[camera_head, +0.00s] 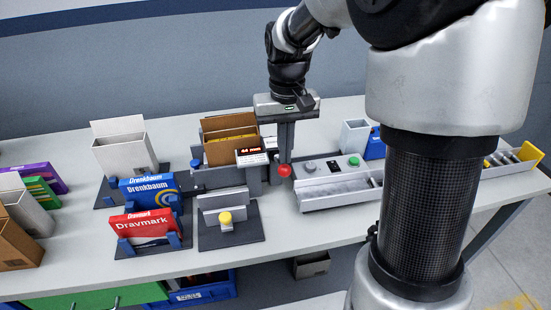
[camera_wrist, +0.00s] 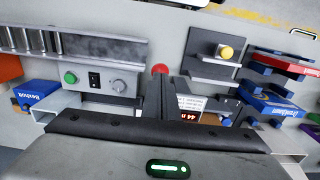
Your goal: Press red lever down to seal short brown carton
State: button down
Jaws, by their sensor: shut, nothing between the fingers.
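The short brown carton (camera_head: 228,150) stands with its flaps up in a dark grey fixture (camera_head: 212,179) in the middle of the table. The red lever's round knob (camera_head: 284,170) sits at the fixture's right end; it also shows in the wrist view (camera_wrist: 160,69). My gripper (camera_head: 286,158) points down, shut and empty, with its fingertips just above or beside the knob. I cannot tell whether they touch. In the wrist view the shut fingers (camera_wrist: 160,85) end close to the knob, and my gripper's body hides most of the carton.
A small display (camera_head: 251,152) is in front of the carton. A grey control panel (camera_head: 330,185) with a green button (camera_head: 353,161) stands close on the right. A stand with a yellow button (camera_head: 225,217), a blue box (camera_head: 150,189) and a red box (camera_head: 145,225) are to the left.

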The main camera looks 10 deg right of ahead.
aim_at(285, 173)
dwell(0.4)
jog(key=shift+f+b, duration=2.3)
jog(key=shift+f, duration=1.3)
jog(key=shift+s, duration=0.1)
notch_tip(285, 173, up, 13)
jog(key=p, duration=1)
jog(key=shift+p, duration=0.3)
